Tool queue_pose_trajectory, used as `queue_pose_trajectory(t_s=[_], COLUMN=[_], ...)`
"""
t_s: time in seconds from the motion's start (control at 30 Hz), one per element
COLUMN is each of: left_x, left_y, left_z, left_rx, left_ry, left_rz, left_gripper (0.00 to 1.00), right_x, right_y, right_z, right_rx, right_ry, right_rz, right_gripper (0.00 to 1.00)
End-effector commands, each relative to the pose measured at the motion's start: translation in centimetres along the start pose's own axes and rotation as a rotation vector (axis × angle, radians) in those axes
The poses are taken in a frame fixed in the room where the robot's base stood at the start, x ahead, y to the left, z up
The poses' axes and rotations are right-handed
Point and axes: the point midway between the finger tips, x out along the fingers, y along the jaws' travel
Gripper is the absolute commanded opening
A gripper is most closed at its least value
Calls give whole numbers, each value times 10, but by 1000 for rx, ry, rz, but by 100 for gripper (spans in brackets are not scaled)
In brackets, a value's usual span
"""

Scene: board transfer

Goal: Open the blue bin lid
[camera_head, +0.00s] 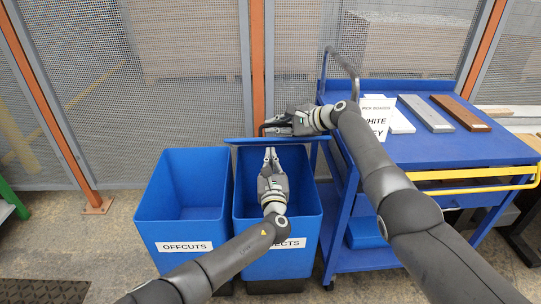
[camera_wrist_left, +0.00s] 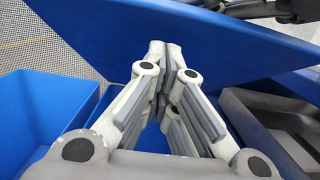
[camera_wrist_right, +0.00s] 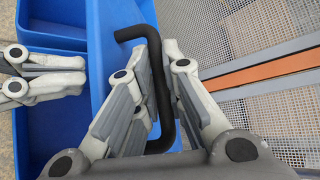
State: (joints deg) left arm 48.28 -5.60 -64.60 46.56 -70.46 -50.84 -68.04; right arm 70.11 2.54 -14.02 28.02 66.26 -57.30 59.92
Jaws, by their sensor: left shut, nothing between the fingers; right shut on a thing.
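The blue bin (camera_head: 305,212) with a label ending in "ECTS" stands in the middle of the head view. Its blue lid (camera_head: 300,139) is raised and seen nearly edge-on at the back of the bin; it fills the upper left wrist view (camera_wrist_left: 215,45). My right gripper (camera_head: 266,128) is shut on the lid's black bar handle (camera_wrist_right: 155,85), behind the lid. My left gripper (camera_head: 270,152) is shut and empty, over the bin's opening on the front side of the lid; it also shows in the right wrist view (camera_wrist_right: 82,75). My left forearm hides part of the label.
A blue open bin labelled OFFCUTS (camera_head: 160,208) stands close on the left. A blue cart (camera_head: 430,150) with boards and a yellow rail stands on the right. A mesh fence (camera_head: 190,80) with orange posts is close behind the bins.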

Motion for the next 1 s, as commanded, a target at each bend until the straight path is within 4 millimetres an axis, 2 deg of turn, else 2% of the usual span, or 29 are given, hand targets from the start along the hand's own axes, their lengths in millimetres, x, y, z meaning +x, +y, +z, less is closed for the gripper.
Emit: queue_pose_trajectory(t_s=[0.17, 0.57, 1.0], left_x=[8, 9, 27], left_y=[0, 0, 2], left_z=[8, 9, 30], left_rx=[2, 0, -1], left_ry=[2, 6, 110], left_rz=[0, 1, 4], left_gripper=[0, 0, 0], right_x=[0, 0, 1], right_y=[0, 0, 4], right_z=[-1, -1, -1], right_rx=[0, 0, 1], right_ry=[1, 1, -1], right_rz=[-1, -1, 10], right_gripper=[0, 0, 0])
